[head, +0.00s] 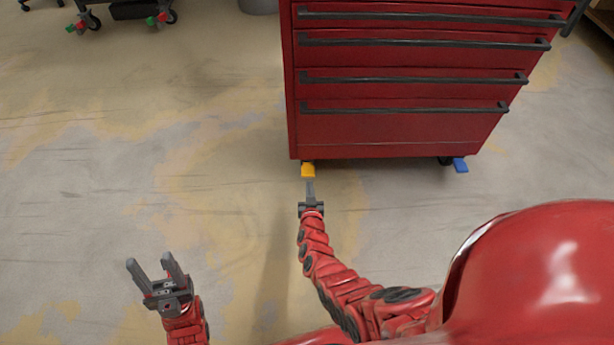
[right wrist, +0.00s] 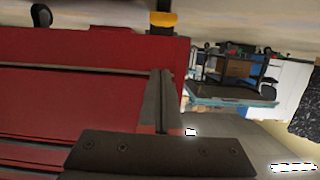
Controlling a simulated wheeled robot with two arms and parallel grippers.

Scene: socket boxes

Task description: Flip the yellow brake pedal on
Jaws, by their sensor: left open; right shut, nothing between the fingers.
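The yellow brake pedal (head: 308,170) sticks out at the bottom left front corner of a red tool cabinet (head: 390,132), low near the floor. It also shows at the top of the right wrist view (right wrist: 163,20), where the cabinet looks upside down. My right gripper (head: 309,184) is shut and empty, its fingertips just in front of the pedal in the head view. I cannot tell whether they touch it; the right wrist view shows the shut fingers (right wrist: 161,78) apart from it in the picture. My left gripper (head: 153,264) is open and empty, off to the left over the floor.
A blue pedal (head: 460,165) sits at the cabinet's bottom right corner. Dark drawer handles (head: 405,107) run across the cabinet front. A wheeled stand (head: 125,10) with red and green pedals is at the far left. The floor left of the cabinet is clear.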

